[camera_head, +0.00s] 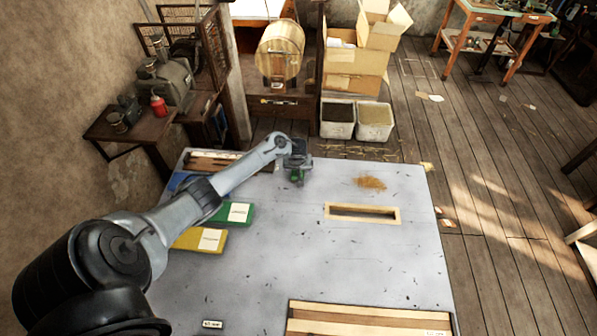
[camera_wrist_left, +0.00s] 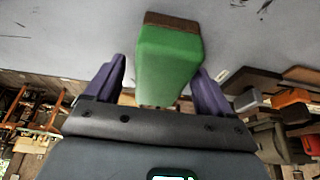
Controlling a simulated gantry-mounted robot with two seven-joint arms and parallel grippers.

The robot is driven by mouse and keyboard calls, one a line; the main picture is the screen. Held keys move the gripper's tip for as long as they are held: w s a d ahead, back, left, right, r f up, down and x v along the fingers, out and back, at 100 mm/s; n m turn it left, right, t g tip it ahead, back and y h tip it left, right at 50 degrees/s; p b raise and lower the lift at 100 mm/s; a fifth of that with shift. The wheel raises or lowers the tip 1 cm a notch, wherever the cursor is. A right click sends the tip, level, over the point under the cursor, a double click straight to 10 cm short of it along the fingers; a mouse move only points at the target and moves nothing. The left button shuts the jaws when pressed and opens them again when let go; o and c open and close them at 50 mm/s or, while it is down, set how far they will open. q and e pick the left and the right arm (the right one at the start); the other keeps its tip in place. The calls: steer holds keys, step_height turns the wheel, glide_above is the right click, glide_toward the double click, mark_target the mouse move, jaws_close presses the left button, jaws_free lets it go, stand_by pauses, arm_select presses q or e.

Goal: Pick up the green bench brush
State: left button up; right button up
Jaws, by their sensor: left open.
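The green bench brush (camera_wrist_left: 168,62) fills the space between my left gripper's two purple fingers (camera_wrist_left: 158,72) in the left wrist view. Its green body faces my palm and its brown bristle end points away, against the grey tabletop. The left gripper is open, with a finger on each side of the brush; a gap shows at the left finger, and the right finger is very near the body. In the head view my left gripper (camera_head: 297,163) is over the table's far part, and a bit of the green brush (camera_head: 296,177) shows below it. My right gripper is not in view.
The grey table (camera_head: 270,250) has a wooden frame (camera_head: 362,212), a sawdust pile (camera_head: 370,183) and wooden boards (camera_head: 368,318). Green (camera_head: 235,214) and yellow (camera_head: 200,239) trays lie along its left side beneath my arm. The table's middle is clear.

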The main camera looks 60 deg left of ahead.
arm_select(q)
steer(key=shift+w+a+f, duration=0.1)
steer(key=shift+a+f, duration=0.05)
steer(key=shift+f, duration=0.2)
stand_by(0.3)
steer(key=c, duration=1.1)
steer(key=shift+r, duration=0.45)
steer(key=r, duration=0.2)
steer(key=r+p, duration=0.1)
steer(key=shift+w+d+r, duration=0.1)
steer(key=shift+d+r, duration=0.15)
steer(key=shift+r, duration=0.15)
steer(key=w+d+r, duration=0.4)
steer(key=d+r, duration=0.2)
steer(key=d, duration=0.4)
steer(key=shift+w+d+r+p, duration=0.15)
steer(key=shift+r+p, duration=0.05)
steer(key=shift+p, duration=0.25)
